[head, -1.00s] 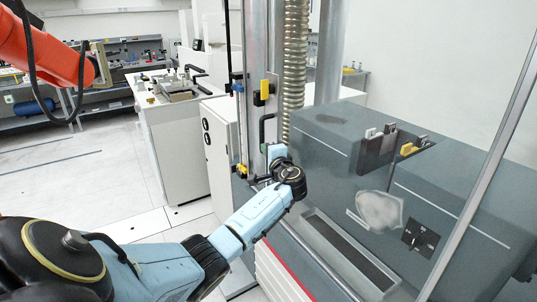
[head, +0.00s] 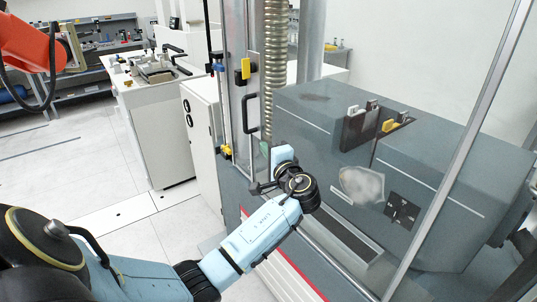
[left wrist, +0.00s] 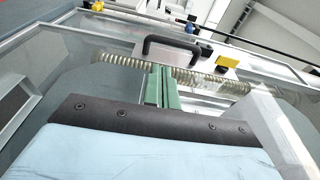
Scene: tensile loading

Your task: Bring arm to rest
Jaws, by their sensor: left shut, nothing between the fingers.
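My left arm (head: 255,235) is light blue and reaches in from the lower left of the head view. Its wrist is in front of the testing machine's lower frame. My left gripper (head: 265,148) is small there and partly hidden behind the wrist. In the left wrist view its two green fingers (left wrist: 160,88) are together with nothing between them. They point toward the machine's black door handle (left wrist: 171,47) and ribbed hose (left wrist: 165,67); I cannot tell the gap. My right gripper is not in view.
The grey tensile testing machine (head: 310,110) fills the right side, with a slanted metal frame bar (head: 465,150) in front. A white cabinet (head: 158,140) stands at left behind clear floor (head: 85,170). An orange arm (head: 28,45) hangs at the upper left.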

